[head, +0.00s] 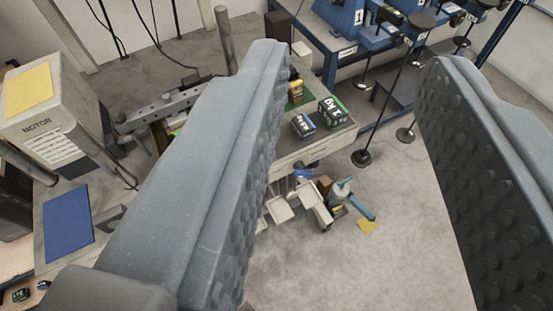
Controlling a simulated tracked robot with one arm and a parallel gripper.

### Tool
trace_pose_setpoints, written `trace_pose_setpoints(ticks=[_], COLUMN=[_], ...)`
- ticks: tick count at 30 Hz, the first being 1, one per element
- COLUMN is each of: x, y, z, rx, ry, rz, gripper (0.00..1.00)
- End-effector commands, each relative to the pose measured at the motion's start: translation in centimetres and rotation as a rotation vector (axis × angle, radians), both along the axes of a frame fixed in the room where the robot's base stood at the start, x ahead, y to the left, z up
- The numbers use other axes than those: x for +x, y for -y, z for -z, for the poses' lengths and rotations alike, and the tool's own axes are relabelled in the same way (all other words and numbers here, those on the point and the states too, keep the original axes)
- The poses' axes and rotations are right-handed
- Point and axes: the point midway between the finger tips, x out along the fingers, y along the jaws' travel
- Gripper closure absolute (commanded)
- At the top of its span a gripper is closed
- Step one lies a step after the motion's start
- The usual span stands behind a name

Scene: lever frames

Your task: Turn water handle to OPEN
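My gripper (355,60) fills the front of the view. Its two grey fingers with studded pads are wide apart, with nothing between the pads. A blue lever frame (338,14) with a white label "1" stands at the top right, beyond the fingertips. Several black rods with round discs (361,158) hang or stand around it. I cannot tell which part, if any, is the water handle, and I can read no OPEN mark. The left finger hides part of the bench.
A workbench (312,150) holds two dark boxes (333,112) and a yellow item (296,86). Bins and loose items (318,200) are below it. A box marked MOTOR (50,115) and a blue panel (68,218) stand at left. Grey floor (400,235) is clear at lower right.

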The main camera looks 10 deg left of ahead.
Motion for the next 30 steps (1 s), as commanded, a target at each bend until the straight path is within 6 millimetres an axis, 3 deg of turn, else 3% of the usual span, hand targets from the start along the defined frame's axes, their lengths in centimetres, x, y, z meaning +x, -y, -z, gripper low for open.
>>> trace_pose_setpoints(ticks=[11,16,20,23,26,30], x=[0.0,2.6,7.2,11.1,14.6,18.3], y=[0.1,2.2,5.4,8.6,11.0,12.7], z=[0.0,1.6,4.7,8.3,12.4,19.5], rx=[-0.001,-0.072,-0.232,-0.396,-0.556,-0.739], ry=[0.001,0.017,0.053,0.079,0.104,0.134], rz=[0.002,0.044,0.108,0.126,0.099,-0.003], gripper=[0.64,0.64,0.64,0.64,0.64,0.64])
